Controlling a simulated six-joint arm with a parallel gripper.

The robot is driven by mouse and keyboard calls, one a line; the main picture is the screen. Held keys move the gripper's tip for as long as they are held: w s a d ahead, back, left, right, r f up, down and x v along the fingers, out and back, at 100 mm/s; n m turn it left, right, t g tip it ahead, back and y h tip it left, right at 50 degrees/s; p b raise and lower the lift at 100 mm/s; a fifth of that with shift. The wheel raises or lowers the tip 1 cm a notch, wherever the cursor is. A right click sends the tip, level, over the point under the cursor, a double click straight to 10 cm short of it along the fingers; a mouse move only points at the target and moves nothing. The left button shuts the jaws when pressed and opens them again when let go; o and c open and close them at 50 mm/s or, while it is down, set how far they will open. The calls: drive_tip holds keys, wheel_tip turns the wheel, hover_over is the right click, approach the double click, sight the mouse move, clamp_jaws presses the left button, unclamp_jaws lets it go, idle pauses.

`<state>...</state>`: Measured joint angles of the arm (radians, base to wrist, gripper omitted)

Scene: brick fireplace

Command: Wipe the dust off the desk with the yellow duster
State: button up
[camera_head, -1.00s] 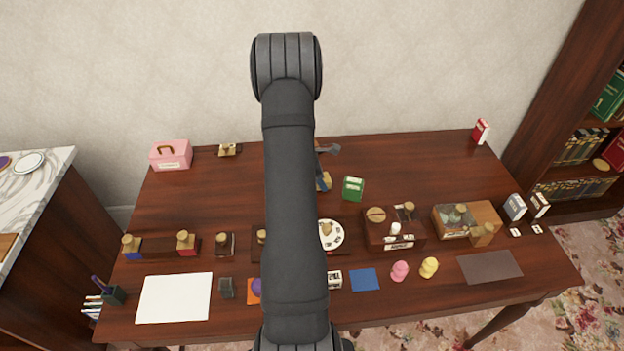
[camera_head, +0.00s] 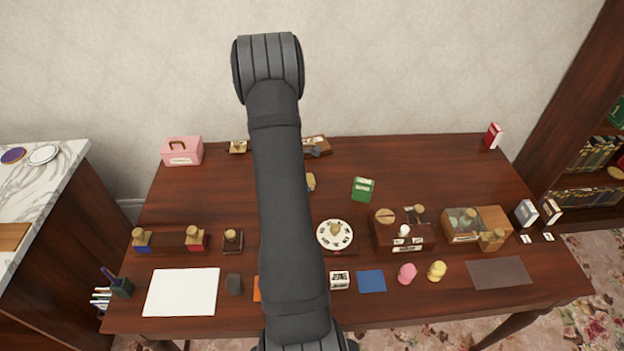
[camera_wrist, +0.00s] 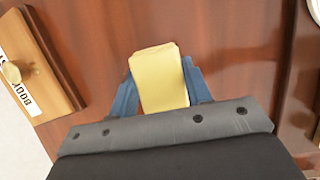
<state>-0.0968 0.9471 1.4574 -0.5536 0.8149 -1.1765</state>
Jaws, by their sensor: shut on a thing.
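My gripper (camera_wrist: 160,76) shows blue fingers on both sides of a yellow block-like duster (camera_wrist: 157,88) in the wrist view. It is shut on the duster, whose end points away from the wrist over the reddish-brown desk (camera_wrist: 232,38). I cannot tell whether the duster touches the wood. In the head view, my arm hides most of the gripper; a small yellow-tan piece of the duster (camera_head: 311,182) shows just right of the arm. The desk (camera_head: 430,170) also shows there. I cannot make out any dust on it.
A wooden piece with a knob and label (camera_wrist: 37,70) is left in the wrist view. A green box (camera_head: 363,189) stands right of the duster. A dial (camera_head: 334,234) and several knobbed boxes cross the desk's middle. The back right desk is mostly clear.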

sight(334, 183)
drive_tip(key=a, duration=0.3)
drive_tip(key=shift+a, duration=0.15)
drive_tip(key=shift+w, duration=0.3)
drive_tip(key=shift+w+d, duration=0.2)
drive_tip(key=shift+w, duration=0.05)
drive_tip(key=shift+d, duration=5.7)
drive_tip(key=shift+a, duration=5.75)
drive_tip(key=shift+a+r, duration=0.1)
drive_tip(key=shift+a, duration=0.1)
drive_tip(key=shift+r, duration=4)
drive_tip(key=shift+d, duration=0.15)
